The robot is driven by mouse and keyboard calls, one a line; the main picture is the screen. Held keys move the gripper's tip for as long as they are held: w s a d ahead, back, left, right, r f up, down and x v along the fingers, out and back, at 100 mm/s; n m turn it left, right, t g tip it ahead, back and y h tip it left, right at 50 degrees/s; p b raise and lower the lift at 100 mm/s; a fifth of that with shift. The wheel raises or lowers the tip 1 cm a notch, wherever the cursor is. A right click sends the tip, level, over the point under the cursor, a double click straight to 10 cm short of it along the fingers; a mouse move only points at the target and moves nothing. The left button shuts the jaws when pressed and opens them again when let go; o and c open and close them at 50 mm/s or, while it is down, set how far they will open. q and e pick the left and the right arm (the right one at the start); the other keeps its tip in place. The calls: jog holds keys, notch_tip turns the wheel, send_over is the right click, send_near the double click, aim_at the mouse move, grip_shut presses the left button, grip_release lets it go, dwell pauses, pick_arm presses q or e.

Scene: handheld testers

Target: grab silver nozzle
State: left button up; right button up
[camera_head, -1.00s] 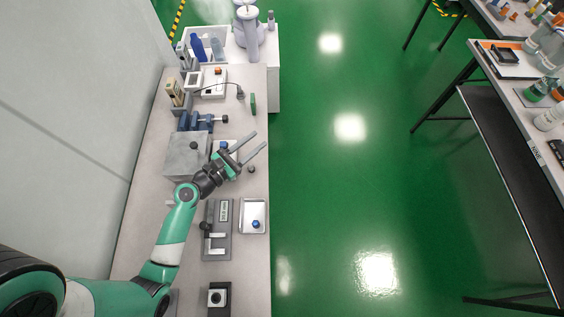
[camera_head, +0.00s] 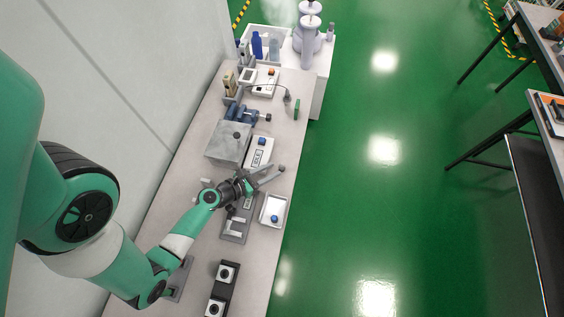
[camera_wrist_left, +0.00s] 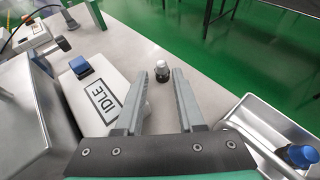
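A small nozzle (camera_wrist_left: 162,72), with a pale silvery top and a dark band below, stands on the bench in the left wrist view. In the head view it is a tiny grey dot (camera_head: 281,169) near the bench's right edge. My left gripper (camera_head: 274,174) is open, its fingers pointing toward the nozzle. In the left wrist view the nozzle shows in the gap between the open fingertips (camera_wrist_left: 160,80), at or just beyond their ends; I cannot tell the exact depth. Nothing is held. My right gripper is not in view.
A white box marked IDLE (camera_wrist_left: 98,97) with a blue button lies left of the fingers. A metal tray (camera_wrist_left: 250,112) holding a blue-topped part (camera_wrist_left: 298,156) is to the right. A grey metal block (camera_head: 228,142) stands farther up the bench. Bare bench surrounds the nozzle.

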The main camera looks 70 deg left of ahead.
aim_at(282, 166)
pick_arm(q)
jog(key=b+x, duration=0.1)
jog(key=x, duration=0.4)
jog(key=shift+w+f, duration=0.1)
jog(key=shift+w, duration=0.1)
jog(key=shift+s, duration=0.1)
grip_shut()
